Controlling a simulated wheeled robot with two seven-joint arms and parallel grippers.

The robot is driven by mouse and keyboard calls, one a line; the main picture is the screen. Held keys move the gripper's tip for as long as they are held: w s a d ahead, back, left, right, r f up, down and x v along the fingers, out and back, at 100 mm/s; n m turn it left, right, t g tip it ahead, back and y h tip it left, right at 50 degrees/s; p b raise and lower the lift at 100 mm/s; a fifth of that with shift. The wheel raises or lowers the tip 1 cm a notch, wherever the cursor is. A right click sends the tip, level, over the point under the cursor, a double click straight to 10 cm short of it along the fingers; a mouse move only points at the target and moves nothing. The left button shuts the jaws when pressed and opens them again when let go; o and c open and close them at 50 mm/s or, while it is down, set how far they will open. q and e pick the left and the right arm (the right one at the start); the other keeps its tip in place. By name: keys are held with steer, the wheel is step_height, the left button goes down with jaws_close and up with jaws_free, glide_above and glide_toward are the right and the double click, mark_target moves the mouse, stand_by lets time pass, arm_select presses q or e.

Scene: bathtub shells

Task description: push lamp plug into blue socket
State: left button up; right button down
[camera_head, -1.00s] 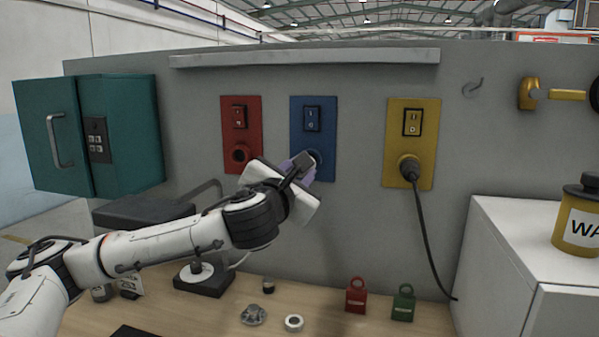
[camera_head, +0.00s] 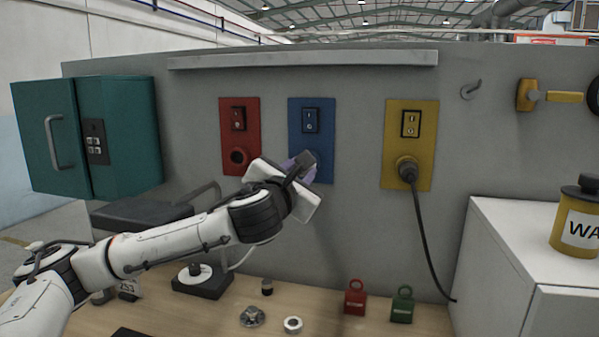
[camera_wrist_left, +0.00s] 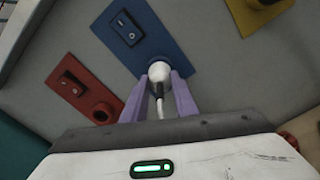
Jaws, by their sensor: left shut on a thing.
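The blue socket plate (camera_head: 311,138) with its switch is on the grey wall panel; it also shows in the left wrist view (camera_wrist_left: 168,43). My left gripper (camera_head: 304,163) is at the lower part of that plate. In the left wrist view its two purple fingers (camera_wrist_left: 160,92) are shut on the white lamp plug (camera_wrist_left: 159,74), whose cord runs back between them. The plug's front is at the blue socket's opening; how deep it sits is hidden. The gripper covers the plug in the head view. My right gripper is not in view.
A red socket plate (camera_head: 239,135) is on the left, and a yellow one (camera_head: 409,143) with a black plug (camera_head: 407,171) on the right. The lamp base (camera_head: 203,282), padlocks (camera_head: 355,298) and small parts lie on the bench below. A ledge (camera_head: 305,60) juts out above.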

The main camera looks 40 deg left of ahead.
arm_select(q)
steer(key=shift+w+a, duration=0.2)
steer(key=shift+w, duration=0.15)
steer(key=o, duration=1.1)
steer(key=b+v, duration=0.1)
steer(key=v, duration=0.9)
steer(key=shift+s, duration=0.2)
